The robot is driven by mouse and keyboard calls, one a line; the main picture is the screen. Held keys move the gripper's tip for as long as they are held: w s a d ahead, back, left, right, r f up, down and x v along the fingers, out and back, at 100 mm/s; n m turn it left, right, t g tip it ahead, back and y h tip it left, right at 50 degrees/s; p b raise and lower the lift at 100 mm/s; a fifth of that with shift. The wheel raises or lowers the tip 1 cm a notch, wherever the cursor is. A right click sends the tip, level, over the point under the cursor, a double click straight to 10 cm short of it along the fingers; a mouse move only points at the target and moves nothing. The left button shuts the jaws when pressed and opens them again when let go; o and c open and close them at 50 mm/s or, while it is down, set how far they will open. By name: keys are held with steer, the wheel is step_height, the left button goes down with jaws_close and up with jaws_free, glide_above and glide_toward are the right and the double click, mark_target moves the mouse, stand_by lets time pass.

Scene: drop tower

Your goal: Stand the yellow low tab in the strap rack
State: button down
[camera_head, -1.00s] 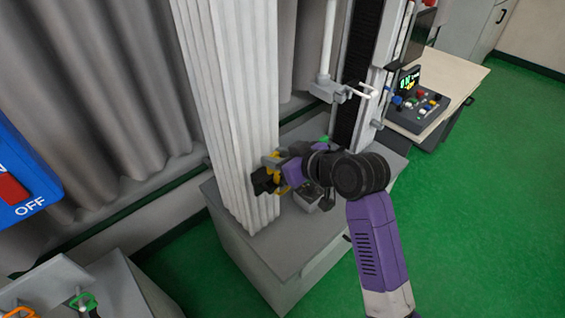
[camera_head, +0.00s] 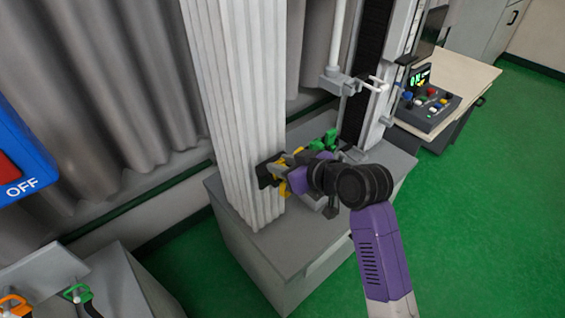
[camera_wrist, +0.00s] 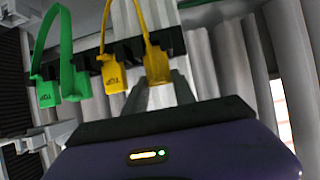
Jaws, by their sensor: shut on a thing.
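The yellow strap (camera_wrist: 141,18) arches in the wrist view between two yellow tabs. One yellow tab (camera_wrist: 157,64) sits between the fingertips of my gripper (camera_wrist: 160,85), which is shut on it. The other yellow tab (camera_wrist: 112,76) is just left, against a dark slotted rack (camera_wrist: 122,52); its lettering is too small to read surely. I cannot tell whether the held tab is seated in the rack or just in front of it. In the head view my gripper (camera_head: 280,170) is low beside the white column, with yellow parts (camera_head: 287,188) partly hidden behind it.
A green strap (camera_wrist: 66,40) with two green tabs stands left of the yellow one. The tall white ribbed column (camera_head: 235,110) rises close to my gripper. A grey bracket (camera_head: 337,82) juts above. A control box (camera_head: 432,107) stands on the side table. Green floor is clear at right.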

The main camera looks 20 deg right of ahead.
steer(key=c, duration=0.9)
jaws_free()
steer(key=shift+c, duration=0.2)
steer(key=b+v, duration=0.1)
steer(key=v, duration=0.7)
steer(key=shift+w, duration=0.15)
